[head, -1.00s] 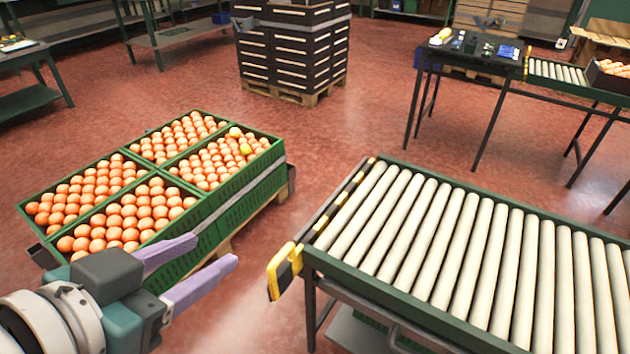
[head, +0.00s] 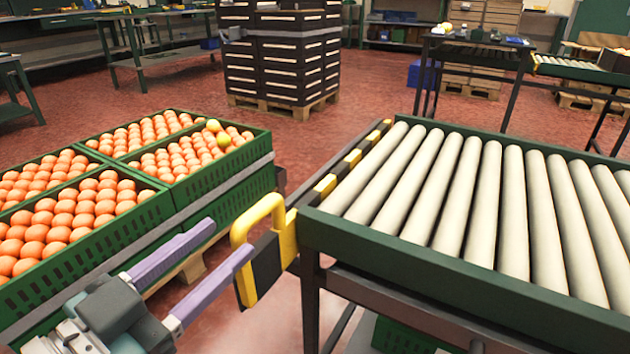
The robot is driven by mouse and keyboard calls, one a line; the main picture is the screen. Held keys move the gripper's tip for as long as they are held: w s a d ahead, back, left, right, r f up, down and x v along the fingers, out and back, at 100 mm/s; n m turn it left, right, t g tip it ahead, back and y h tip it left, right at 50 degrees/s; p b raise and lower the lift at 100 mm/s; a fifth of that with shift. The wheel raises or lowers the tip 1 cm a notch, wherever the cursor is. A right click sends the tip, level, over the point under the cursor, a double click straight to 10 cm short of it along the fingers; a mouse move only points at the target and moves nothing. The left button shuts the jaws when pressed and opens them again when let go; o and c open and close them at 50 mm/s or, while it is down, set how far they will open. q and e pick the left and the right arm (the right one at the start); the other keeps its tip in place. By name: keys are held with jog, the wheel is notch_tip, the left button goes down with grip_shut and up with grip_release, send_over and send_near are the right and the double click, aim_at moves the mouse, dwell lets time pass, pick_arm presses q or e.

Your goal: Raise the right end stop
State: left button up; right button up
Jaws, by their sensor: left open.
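The end stop (head: 355,158) is a yellow and black striped bar along the left end of the roller conveyor (head: 440,262). Its yellow handle (head: 240,226) sticks out at the near left corner, with a black and yellow plate below it. The bar sits low, at about the height of the rollers. My left gripper (head: 228,243) is open, its two purple fingers pointing toward the handle. The nearer fingertip is close to the handle's left side; I cannot tell whether they touch. My right gripper is not in view.
Green crates of oranges (head: 190,190) stand on a pallet to the left, close to my left arm. A stack of black crates (head: 282,60) stands on a pallet behind. A dark table (head: 480,50) is at the back right. Red floor lies open between them.

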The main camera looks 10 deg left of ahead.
aim_at(268, 204)
pick_arm(q)
jog(key=b+x, duration=0.3)
jog(key=x, duration=0.5)
jog(key=shift+w+d, duration=0.15)
jog(key=shift+w, duration=0.05)
jog(key=shift+w+d, duration=0.2)
jog(key=shift+w, duration=0.3)
grip_shut()
dwell(0.7)
